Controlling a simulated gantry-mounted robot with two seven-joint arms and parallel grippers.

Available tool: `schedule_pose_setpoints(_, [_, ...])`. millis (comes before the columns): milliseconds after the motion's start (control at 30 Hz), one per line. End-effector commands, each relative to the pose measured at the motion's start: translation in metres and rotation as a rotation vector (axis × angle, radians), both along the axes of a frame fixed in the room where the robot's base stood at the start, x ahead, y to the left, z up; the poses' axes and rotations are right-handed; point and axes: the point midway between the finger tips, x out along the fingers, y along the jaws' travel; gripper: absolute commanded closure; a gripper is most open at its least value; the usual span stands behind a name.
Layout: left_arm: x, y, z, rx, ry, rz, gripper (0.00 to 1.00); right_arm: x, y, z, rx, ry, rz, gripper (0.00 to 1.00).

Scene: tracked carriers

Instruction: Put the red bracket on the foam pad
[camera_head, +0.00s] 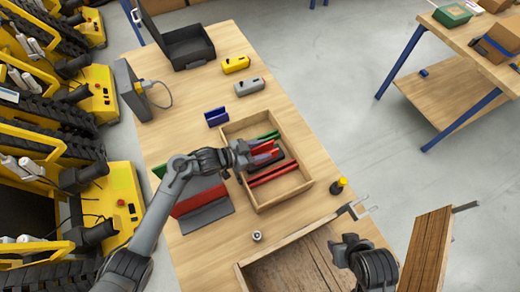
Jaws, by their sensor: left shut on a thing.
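My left gripper (248,154) is over the shallow wooden tray (228,132) in the middle of the table, pointing right. It is shut on what looks like the red bracket (264,147); the fingers hide part of it. A small blue piece shows just below the red one. A dark pad, perhaps the foam pad (286,157), lies under and beside these pieces in the tray; most of it is covered. I cannot tell whether the bracket touches it. My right gripper (348,246) is at the lower right, over a worn wooden box; its fingers are not clear.
Red bars (273,174) and a green piece (268,136) lie in the tray. An open black case (188,48) is at the back.

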Motion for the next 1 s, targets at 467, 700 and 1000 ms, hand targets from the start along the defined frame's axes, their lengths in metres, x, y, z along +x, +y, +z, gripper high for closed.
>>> schedule_pose_setpoints(467, [0.000, 0.000, -0.002, 0.001, 0.000, 0.000, 0.24, 0.000, -0.002, -0.001, -0.010, 0.001, 0.006, 0.57])
schedule_pose_setpoints(700, [-0.004, 0.010, 0.006, 0.002, 0.000, 0.002, 0.24, 0.000, -0.002, 0.004, -0.010, 0.001, 0.006, 0.57])
schedule_pose_setpoints(1000, [-0.029, 0.052, 0.027, 0.003, 0.000, 0.001, 0.24, 0.000, -0.002, 0.014, -0.007, 0.001, 0.004, 0.57])
